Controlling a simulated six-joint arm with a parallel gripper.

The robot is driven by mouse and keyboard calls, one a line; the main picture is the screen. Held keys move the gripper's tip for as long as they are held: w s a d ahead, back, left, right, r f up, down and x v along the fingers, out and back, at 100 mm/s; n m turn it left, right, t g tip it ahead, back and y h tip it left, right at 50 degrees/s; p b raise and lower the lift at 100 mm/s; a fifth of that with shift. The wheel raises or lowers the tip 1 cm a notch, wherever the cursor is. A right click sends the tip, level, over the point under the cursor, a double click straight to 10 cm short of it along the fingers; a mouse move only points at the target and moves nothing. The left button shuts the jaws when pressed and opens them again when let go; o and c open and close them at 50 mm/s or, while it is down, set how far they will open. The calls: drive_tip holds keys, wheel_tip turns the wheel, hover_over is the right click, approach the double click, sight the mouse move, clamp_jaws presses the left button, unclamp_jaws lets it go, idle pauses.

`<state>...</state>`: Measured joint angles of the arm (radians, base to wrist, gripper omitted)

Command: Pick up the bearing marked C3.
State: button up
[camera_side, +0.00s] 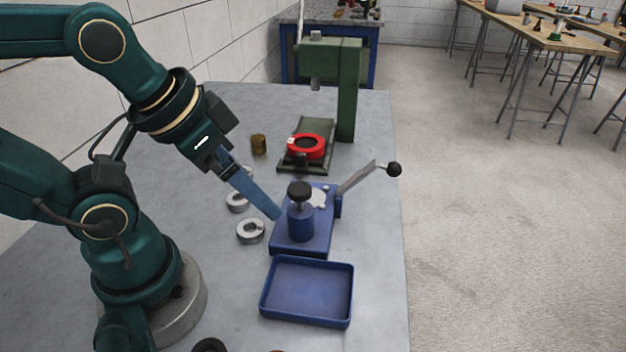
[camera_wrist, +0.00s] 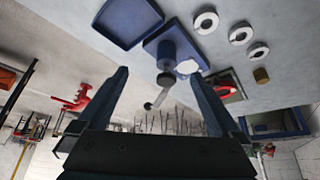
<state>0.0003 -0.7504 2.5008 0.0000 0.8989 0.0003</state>
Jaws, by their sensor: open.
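Three silver ring bearings lie in a row on the grey table. In the side view they are the near bearing (camera_side: 250,231), the middle bearing (camera_side: 237,202) and a far one (camera_side: 247,171) partly hidden behind my gripper. The wrist view shows the same row as one bearing (camera_wrist: 206,22), a second (camera_wrist: 241,34) and a third (camera_wrist: 258,52). No C3 marking is readable on any. My gripper (camera_side: 278,214) is open and empty, tilted down, above and to the right of the bearings, its fingertips appearing beside the blue fixture. Both fingers (camera_wrist: 158,75) show apart in the wrist view.
The blue fixture (camera_side: 288,245) has a black knob and a lever on its right. A blue tray (camera_side: 307,320), empty, lies in front of it. Behind stand a brass cylinder (camera_side: 258,144) and a green press (camera_side: 350,90) with a red ring (camera_side: 307,146). A dark ring (camera_side: 208,346) shows at the bottom edge.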

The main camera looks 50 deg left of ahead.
idle(0.4)
drive_tip(key=shift+c, duration=0.7)
